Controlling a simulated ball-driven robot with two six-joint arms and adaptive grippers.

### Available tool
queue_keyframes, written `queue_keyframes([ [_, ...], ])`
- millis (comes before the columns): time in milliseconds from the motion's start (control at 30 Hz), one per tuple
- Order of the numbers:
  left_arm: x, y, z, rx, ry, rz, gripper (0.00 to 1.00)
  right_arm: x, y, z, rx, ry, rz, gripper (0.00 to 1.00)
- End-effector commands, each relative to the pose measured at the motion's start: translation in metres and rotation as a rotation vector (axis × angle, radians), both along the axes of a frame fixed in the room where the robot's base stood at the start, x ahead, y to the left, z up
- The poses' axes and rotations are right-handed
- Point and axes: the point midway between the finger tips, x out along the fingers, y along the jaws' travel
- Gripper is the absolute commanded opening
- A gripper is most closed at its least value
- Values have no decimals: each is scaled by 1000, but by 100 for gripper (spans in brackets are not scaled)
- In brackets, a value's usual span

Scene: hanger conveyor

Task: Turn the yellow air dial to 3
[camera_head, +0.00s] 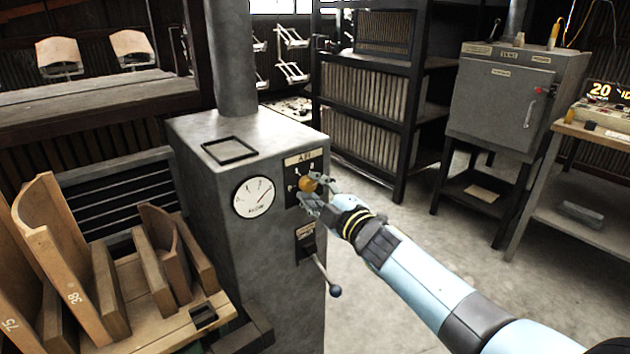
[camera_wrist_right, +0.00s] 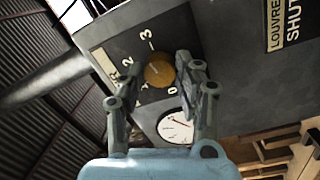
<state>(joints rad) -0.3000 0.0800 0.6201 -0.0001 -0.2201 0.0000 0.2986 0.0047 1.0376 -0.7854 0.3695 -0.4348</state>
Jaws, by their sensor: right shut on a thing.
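The yellow air dial (camera_head: 307,184) is a round knob on a dark plate on the front of a grey metal cabinet (camera_head: 258,290). My right gripper (camera_head: 316,190) is at it, shut on the dial. In the right wrist view the dial (camera_wrist_right: 158,72) shows between the two fingers of my right gripper (camera_wrist_right: 152,82). The digits 0, 2 and 3 can be read around it; the spot between 0 and 2 is partly hidden. I cannot tell clearly which number the dial points at. My left gripper is not in view.
Curved wooden hangers (camera_head: 60,260) stand at left. The floor right of the cabinet is clear.

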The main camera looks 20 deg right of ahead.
Motion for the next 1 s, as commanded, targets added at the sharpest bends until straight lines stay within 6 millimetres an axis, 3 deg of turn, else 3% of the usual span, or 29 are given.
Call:
queue_keyframes([
  [400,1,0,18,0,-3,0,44,0,0,0,188,71,0,1],
  [967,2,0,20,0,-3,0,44,-1,0,-2,220,84,-1,1],
  [1000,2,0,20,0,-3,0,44,-1,0,-2,220,84,-1,34],
])
